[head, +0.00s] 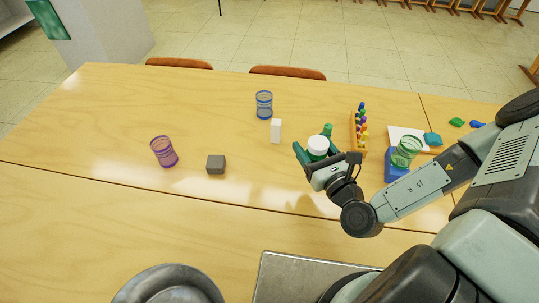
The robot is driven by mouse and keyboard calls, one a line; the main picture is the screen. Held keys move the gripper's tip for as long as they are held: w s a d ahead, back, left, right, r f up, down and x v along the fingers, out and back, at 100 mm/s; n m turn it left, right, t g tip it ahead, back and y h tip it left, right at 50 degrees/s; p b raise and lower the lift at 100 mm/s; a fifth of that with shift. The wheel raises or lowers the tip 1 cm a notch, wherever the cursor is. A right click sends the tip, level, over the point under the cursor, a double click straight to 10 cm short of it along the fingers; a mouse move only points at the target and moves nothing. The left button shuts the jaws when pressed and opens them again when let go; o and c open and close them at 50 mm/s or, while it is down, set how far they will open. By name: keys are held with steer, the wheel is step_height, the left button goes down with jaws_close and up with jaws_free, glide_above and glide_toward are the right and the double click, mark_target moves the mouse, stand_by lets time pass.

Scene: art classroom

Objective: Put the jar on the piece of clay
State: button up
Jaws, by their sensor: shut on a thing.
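My gripper (313,143) is shut on a jar with a white lid (318,145), right of the table's middle. The green fingertips are on either side of the jar, and its lower body is mostly hidden by my gripper. I cannot tell whether the jar touches the table. A grey-brown block, which looks like the piece of clay (216,164), lies on the table to the left of my gripper. Its top is bare.
A purple cup (163,152), a blue cup (264,104) and a white block (275,131) stand on the wooden table (110,110). A rack of coloured sticks (354,135) and a green cup (407,150) by a blue box (394,172) stand right of my gripper. Table space around the clay is clear.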

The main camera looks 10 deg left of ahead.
steer(key=w+a+r+n+g+y, duration=0.1)
steer(key=a+n+g+y, duration=0.1)
steer(key=a, duration=0.5)
steer(key=w+a+n+g+y, duration=0.2)
steer(key=a+y, duration=0.1)
steer(key=a, duration=0.5)
steer(key=n+g+y, duration=0.2)
steer(key=n+g, duration=0.1)
steer(key=g, duration=0.1)
glide_above(210, 159)
step_height(210, 159, down, 2)
steer(key=f, duration=0.1)
steer(key=shift+w+f, duration=0.1)
steer(key=shift+f, duration=2)
steer(key=o, duration=1.3)
steer(key=shift+f, duration=0.15)
